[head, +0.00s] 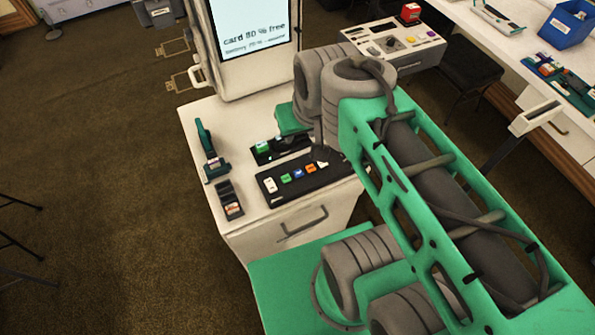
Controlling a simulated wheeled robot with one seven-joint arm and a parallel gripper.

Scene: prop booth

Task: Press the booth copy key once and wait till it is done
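A black key panel (305,177) lies on the front of the white booth cabinet (205,120). Its row of keys includes a white key (271,186), a green key (286,179), a blue key (298,174) and an orange key (311,169). The key labels are too small to read, so I cannot tell which is copy. The booth screen (250,25) is lit and reads "card 80 % free", with a smaller line below. My gripper (321,154) is over the panel's right end, mostly hidden by my arm. Contact with a key and finger opening cannot be made out.
A green-keyed black unit (265,150) sits behind the panel. A teal-and-dark tool (211,155) and a dark card holder (229,200) stand at the cabinet's left. Another control desk (395,42) is behind. A white side table with a blue bin (566,25) is at right. The left floor is mostly clear.

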